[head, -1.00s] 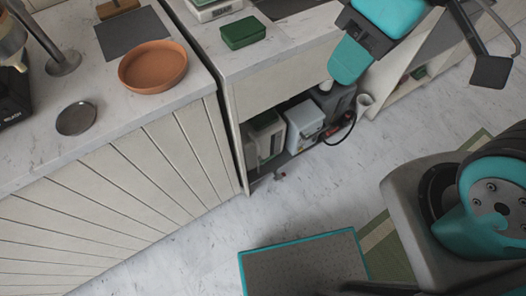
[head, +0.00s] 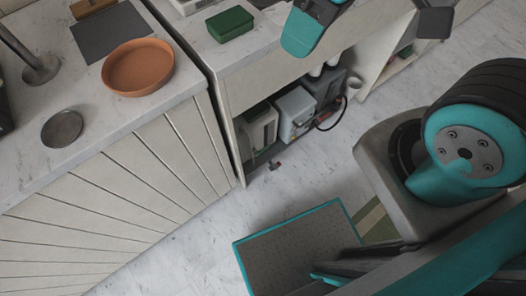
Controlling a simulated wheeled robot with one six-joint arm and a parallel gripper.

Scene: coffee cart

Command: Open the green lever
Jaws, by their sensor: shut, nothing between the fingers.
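I cannot make out a green lever in the head view. Teal and dark parts of my arm cross the top edge and fill the right side. I cannot make out my gripper's fingertips in this view.
An orange dish (head: 138,67) and a dark round disc (head: 62,129) rest on the left counter (head: 110,112). A green box (head: 230,24) stands on the right counter (head: 262,45). Below it, an open shelf holds white and grey containers (head: 295,108).

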